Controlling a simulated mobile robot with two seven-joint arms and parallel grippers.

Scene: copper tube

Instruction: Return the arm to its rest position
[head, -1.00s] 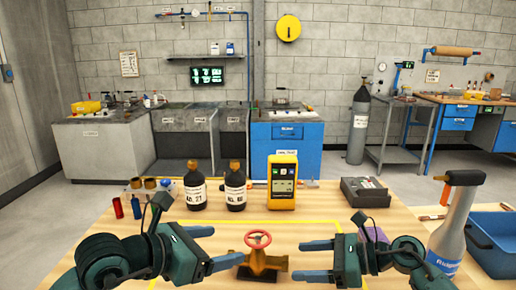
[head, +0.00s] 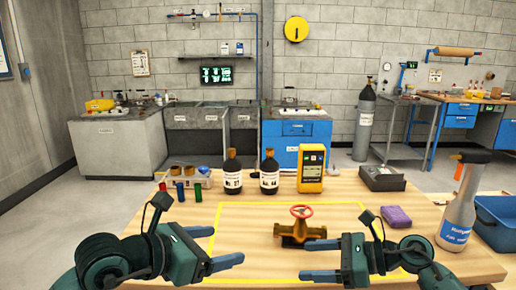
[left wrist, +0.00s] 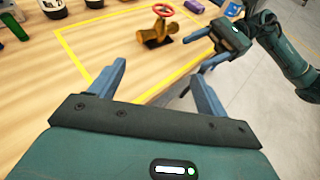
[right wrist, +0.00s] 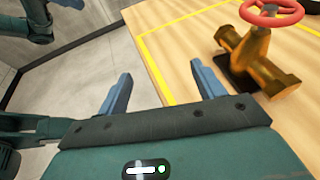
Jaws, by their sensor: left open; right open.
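My left gripper (head: 226,246) is open and empty at the left front of the table, with its fingers pointing right. My right gripper (head: 322,259) is open and empty, with its fingers pointing left. A brass valve with a red handwheel (head: 300,229) stands upright on a dark base inside the yellow outline, behind and between the two grippers. It also shows in the left wrist view (left wrist: 160,29) and in the right wrist view (right wrist: 252,60). Neither gripper touches it. The left wrist view also shows my right gripper (left wrist: 206,50).
On the wooden table (head: 250,268) stand two dark bottles (head: 269,175), a yellow meter (head: 311,170), a grey device (head: 382,179), a purple block (head: 396,217), a spray bottle (head: 460,208) and a tube rack (head: 184,177). A blue bin (head: 496,237) sits at the right.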

